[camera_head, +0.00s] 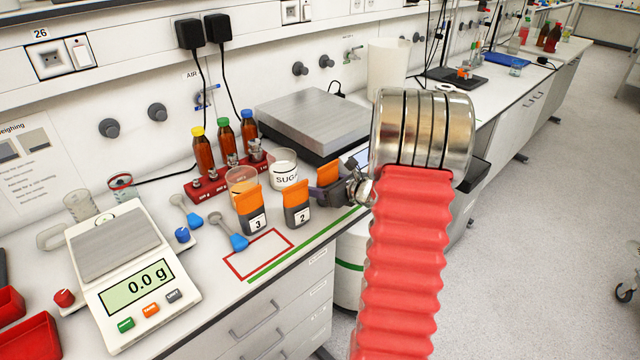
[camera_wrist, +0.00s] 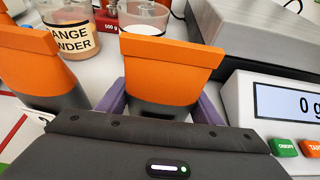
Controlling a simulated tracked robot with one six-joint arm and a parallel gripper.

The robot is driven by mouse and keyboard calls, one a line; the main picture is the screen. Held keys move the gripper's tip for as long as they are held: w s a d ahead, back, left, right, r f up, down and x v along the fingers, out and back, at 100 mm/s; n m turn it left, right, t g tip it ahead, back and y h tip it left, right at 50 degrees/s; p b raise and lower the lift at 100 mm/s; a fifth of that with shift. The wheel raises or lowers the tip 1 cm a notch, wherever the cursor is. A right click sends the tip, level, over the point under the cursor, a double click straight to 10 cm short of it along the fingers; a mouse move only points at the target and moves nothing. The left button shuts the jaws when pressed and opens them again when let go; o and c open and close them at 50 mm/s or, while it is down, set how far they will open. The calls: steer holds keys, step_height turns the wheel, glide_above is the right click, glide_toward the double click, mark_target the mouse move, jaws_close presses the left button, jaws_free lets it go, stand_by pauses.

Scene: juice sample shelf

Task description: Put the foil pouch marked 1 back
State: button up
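My gripper (camera_wrist: 162,108) has its purple fingers close against both sides of an orange-topped foil pouch (camera_wrist: 165,65) with a grey lower part, and it looks shut on it. In the head view this pouch (camera_head: 328,173) is upright at the right end of a row of pouches. Its label is hidden, so I cannot read its number. Whether its base touches the bench is hidden. Pouch 2 (camera_head: 297,212) stands to its left, and pouch 3 (camera_head: 254,219) further left.
Beakers of orange powder (camera_wrist: 72,42) and sugar (camera_head: 284,172) stand behind the pouches. A large steel-topped scale (camera_head: 312,112) is behind right. A small balance (camera_head: 135,272) reading 0.0 g and blue scoops (camera_head: 230,236) are left. A green line (camera_head: 300,247) runs near the bench's front edge.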

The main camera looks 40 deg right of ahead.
steer(key=o, duration=0.4)
steer(key=shift+r, duration=0.1)
steer(key=v, duration=1.2)
steer(key=shift+r, duration=0.1)
stand_by(0.6)
